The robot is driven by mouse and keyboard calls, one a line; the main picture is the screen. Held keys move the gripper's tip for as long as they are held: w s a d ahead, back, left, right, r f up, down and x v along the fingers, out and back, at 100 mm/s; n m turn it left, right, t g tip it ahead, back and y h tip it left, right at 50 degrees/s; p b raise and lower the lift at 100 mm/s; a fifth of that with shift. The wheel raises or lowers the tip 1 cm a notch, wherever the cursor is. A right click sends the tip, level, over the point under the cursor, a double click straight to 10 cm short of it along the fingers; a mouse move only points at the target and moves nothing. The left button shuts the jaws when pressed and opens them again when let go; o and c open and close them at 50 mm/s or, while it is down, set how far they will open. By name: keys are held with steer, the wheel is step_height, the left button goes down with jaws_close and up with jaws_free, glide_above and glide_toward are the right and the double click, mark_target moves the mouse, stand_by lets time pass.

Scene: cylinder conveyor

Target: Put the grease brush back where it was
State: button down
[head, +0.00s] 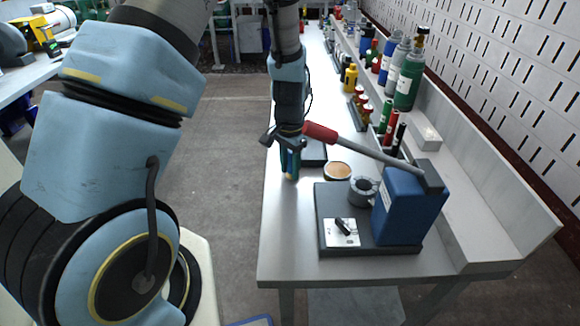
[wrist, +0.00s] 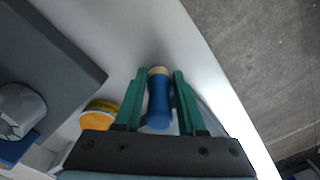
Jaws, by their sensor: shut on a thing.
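The grease brush, with a blue handle and a tan end, is held between the green fingers of my gripper (wrist: 163,85). Its blue handle (wrist: 159,103) shows plainly in the wrist view, with the tan end pointing away from the palm. In the head view my gripper (head: 290,165) is over the near left edge of the bench, and the brush's tan end (head: 291,178) points down near the bench top. I cannot tell whether it touches the bench. A round tin of orange-tan grease (head: 338,171) stands to the right of my gripper; it also shows in the wrist view (wrist: 97,117).
A blue press (head: 405,207) with a red-handled lever (head: 345,143) stands on a dark base at the near right. A dark flat tray (head: 315,155) lies behind my gripper. Bottles and gas cylinders (head: 405,80) line the right shelf. Bare bench lies in front of my gripper.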

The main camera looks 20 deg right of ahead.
steer(key=shift+f, duration=0.2)
steer(key=shift+f, duration=0.15)
steer(key=c, duration=0.5)
jaws_free()
step_height(320, 180, up, 12)
steer(key=shift+r+b, duration=0.2)
steer(key=shift+b, duration=0.9)
steer(key=s+a+r+n, duration=0.2)
steer(key=a+n, duration=0.3)
steer(key=a, duration=0.7)
steer(key=s+a+r+n+t, duration=0.1)
steer(key=a+n, duration=0.5)
steer(key=a, duration=0.7)
steer(key=shift+s+a+r+t, duration=0.25)
steer(key=shift+s+r+t, duration=0.05)
steer(key=shift+s+r, duration=0.3)
